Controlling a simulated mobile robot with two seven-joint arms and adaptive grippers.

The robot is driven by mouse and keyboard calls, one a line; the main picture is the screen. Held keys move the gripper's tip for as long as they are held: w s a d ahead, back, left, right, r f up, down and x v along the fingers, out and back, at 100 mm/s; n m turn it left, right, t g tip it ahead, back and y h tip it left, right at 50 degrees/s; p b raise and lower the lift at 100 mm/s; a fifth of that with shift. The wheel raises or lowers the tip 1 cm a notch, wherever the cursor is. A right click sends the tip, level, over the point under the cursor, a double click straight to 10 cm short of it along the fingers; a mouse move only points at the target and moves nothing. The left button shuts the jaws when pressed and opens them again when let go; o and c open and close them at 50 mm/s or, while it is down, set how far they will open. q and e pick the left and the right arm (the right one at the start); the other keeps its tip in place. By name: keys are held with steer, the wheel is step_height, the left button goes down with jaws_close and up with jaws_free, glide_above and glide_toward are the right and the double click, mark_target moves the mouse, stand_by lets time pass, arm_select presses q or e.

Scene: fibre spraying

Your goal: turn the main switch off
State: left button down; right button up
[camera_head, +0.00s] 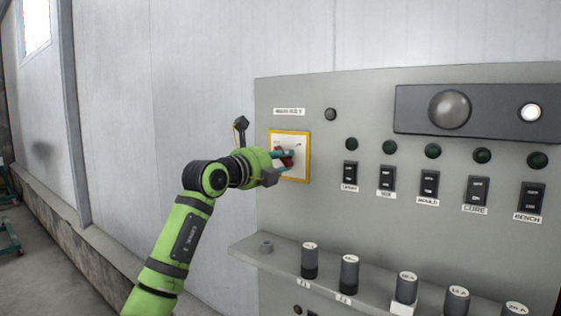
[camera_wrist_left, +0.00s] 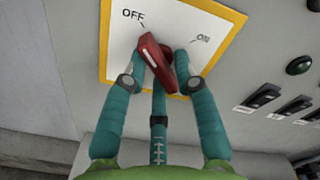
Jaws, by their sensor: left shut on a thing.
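The main switch has a red handle (camera_wrist_left: 158,62) on a white plate with a yellow border (camera_head: 306,133). In the left wrist view the plate carries the words OFF and ON. The upper end of the handle lies close to the OFF mark and points towards it, away from ON. My left gripper (camera_head: 283,159) is at the switch with its teal fingers around the red handle, shut on it. In the head view the fingers and hand hide part of the handle. My right gripper is in neither view.
Right of the switch is a row of black rocker switches (camera_head: 428,185) under dark green lamps (camera_head: 432,151). A dark panel (camera_head: 411,108) with a round grey dome and a bright white lamp sits above. Below, a ledge (camera_head: 250,253) holds several cylindrical fuses (camera_head: 349,273).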

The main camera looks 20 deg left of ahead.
arm_select(q)
steer(key=shift+f, duration=0.15)
steer(key=c, duration=1.1)
jaws_free()
steer(key=shift+c, duration=0.2)
steer(key=shift+a, duration=0.1)
steer(key=shift+s, duration=0.1)
steer(key=v, duration=1.1)
steer(key=shift+s+a, duration=0.15)
steer(key=shift+s, duration=0.25)
